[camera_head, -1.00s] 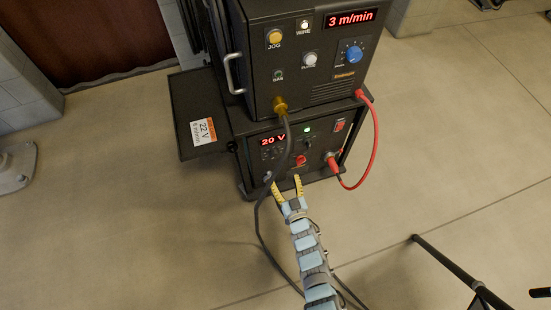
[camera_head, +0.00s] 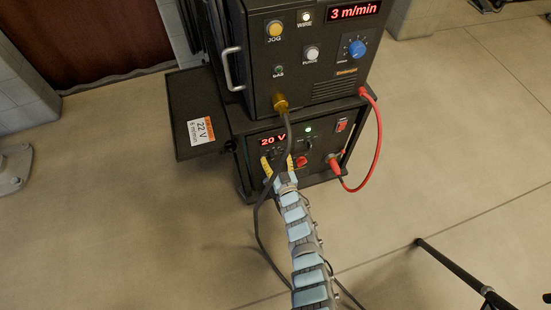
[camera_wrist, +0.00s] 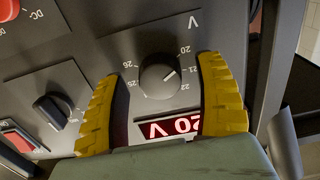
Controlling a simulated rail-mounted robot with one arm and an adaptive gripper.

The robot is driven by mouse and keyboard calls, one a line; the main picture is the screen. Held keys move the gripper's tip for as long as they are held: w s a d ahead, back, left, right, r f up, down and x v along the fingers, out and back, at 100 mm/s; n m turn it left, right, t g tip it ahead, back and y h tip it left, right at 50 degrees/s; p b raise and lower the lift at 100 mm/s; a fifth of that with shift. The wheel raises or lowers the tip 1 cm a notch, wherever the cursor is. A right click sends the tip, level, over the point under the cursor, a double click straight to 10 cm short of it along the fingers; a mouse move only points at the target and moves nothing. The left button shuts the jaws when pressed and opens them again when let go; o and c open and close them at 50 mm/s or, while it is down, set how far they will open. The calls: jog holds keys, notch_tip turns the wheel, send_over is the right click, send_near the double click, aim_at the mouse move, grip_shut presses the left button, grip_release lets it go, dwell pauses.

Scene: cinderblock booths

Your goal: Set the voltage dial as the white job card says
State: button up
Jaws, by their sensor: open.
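The white job card (camera_head: 202,130) lies on the side shelf at the left and reads 22 V, with a smaller line that looks like 5 m/min. The voltage dial (camera_wrist: 160,76) is a round black knob with a numbered scale in the wrist view. Its white mark points close to 20. The red voltage display (camera_head: 272,140) reads 20 V; it shows upside down in the wrist view (camera_wrist: 170,127). My gripper (camera_wrist: 165,85) is open, with its yellow fingers on either side of the dial and gaps visible to the knob. In the head view, my gripper (camera_head: 277,164) is at the lower unit's front panel.
The wire feeder (camera_head: 300,65) sits on top and shows 3 m/min, with a blue knob (camera_head: 356,49). A dark cable (camera_head: 287,145) hangs in front of the lower panel. A red cable (camera_head: 378,140) loops at the right. Another black knob (camera_wrist: 55,107) is beside the dial.

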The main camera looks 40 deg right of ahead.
jog(key=c, duration=1.2)
jog(key=shift+m+p, duration=0.3)
